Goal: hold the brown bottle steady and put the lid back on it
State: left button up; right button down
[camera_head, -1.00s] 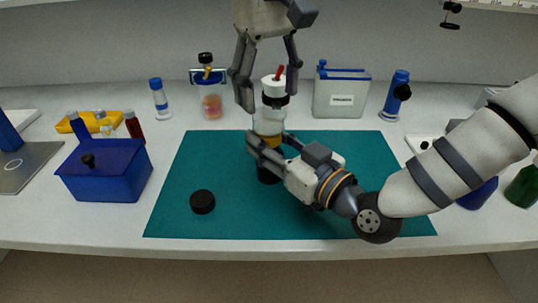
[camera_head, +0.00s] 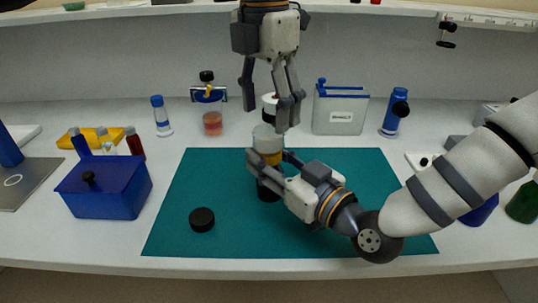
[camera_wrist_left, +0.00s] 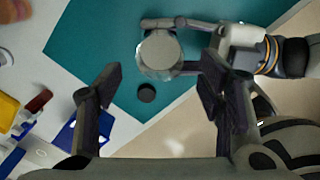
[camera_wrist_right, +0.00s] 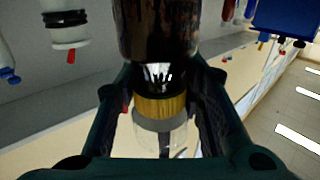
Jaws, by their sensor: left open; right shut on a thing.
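The brown bottle (camera_head: 267,193) stands upright on the teal mat, with a yellow band and a pale clear top above its dark body. My right gripper (camera_head: 264,168) is shut around it from the right and hides part of it. In the right wrist view the bottle (camera_wrist_right: 158,30) appears inverted between the fingers. A round black lid (camera_head: 202,219) lies on the mat, left of and nearer than the bottle; it also shows in the left wrist view (camera_wrist_left: 147,92). My left gripper (camera_head: 267,115) is open and empty above the bottle, fingers pointing down.
A blue box (camera_head: 105,192) stands left of the teal mat (camera_head: 330,235). A white-topped bottle (camera_head: 269,104) stands behind my left fingers. A grey case (camera_head: 340,112) and a blue bottle (camera_head: 396,115) stand at the back. The mat's front left is clear apart from the lid.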

aim_at(268, 131)
pick_arm(q)
notch_tip(268, 131, down, 8)
jog(key=shift+w+d, duration=0.1)
pick_arm(e)
jog(key=shift+f, duration=0.35)
pick_arm(q)
jog(key=c, duration=1.3)
pick_arm(e)
jog(key=shift+s, duration=0.1)
pick_arm(q)
jog(key=o, duration=1.3)
jog(key=shift+c, duration=0.2)
jog(key=shift+r, duration=2.25)
jog(key=shift+o, duration=0.2)
notch_tip(268, 131, up, 4)
jog(key=shift+f, duration=0.25)
